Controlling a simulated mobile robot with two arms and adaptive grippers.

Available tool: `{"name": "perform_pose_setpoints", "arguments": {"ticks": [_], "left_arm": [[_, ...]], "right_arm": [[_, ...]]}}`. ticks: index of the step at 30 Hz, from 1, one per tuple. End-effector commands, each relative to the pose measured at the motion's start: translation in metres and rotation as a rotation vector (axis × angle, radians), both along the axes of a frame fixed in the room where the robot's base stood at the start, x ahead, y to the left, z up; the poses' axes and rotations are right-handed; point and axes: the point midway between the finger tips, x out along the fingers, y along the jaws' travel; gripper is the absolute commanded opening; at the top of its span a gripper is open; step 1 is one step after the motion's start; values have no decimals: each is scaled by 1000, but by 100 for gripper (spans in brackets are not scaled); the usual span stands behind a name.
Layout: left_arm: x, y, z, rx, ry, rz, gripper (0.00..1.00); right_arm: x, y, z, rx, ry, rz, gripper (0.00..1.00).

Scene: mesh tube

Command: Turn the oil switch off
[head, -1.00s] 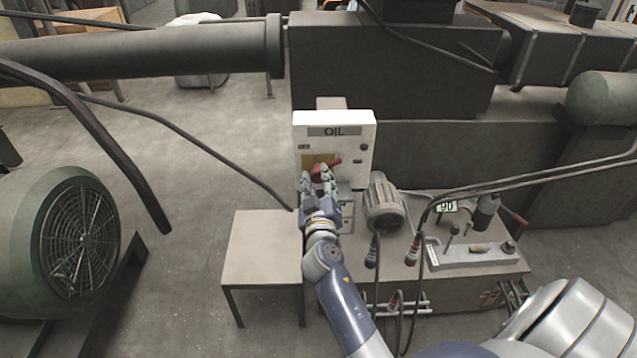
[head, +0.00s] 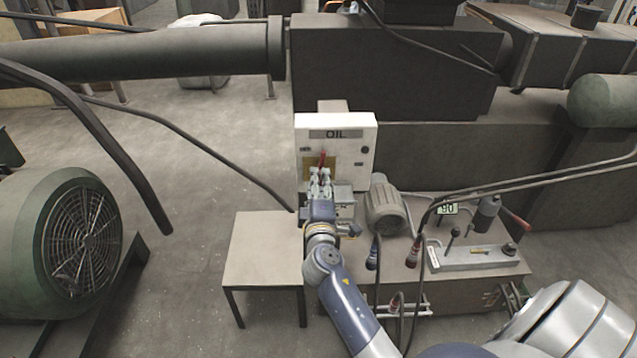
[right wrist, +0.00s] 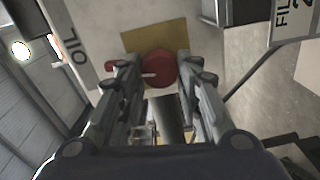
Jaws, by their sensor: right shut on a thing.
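The white control box (head: 361,148) labelled "OIL" stands at the middle of the head view. Its red oil switch (head: 323,157) is on a yellow plate, and the handle points upward. My right gripper (head: 321,173) is at the switch and shut on it, hiding the lower part. In the right wrist view the round red switch (right wrist: 160,70) sits between the two fingertips, with its handle sticking out toward the "OIL" label past one finger. My left gripper is not in view.
A small table (head: 262,252) stands left of my arm. Black cables hang nearby. A green fan motor (head: 70,240) is at the left. Open floor lies between.

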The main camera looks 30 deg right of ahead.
Motion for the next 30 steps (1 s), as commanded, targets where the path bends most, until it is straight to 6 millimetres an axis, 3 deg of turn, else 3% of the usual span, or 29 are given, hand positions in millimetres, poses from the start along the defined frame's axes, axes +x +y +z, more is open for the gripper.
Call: {"name": "perform_pose_setpoints", "arguments": {"ticks": [10, 27, 28, 30], "left_arm": [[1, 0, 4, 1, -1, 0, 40], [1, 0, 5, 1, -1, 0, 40], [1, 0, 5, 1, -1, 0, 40], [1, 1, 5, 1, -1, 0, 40]], "right_arm": [[0, -1, 2, -130, 74, -2, 8], [0, -2, 2, -155, 88, -3, 8], [0, -2, 2, -155, 88, -3, 37], [0, -2, 2, -155, 88, -3, 52]]}}
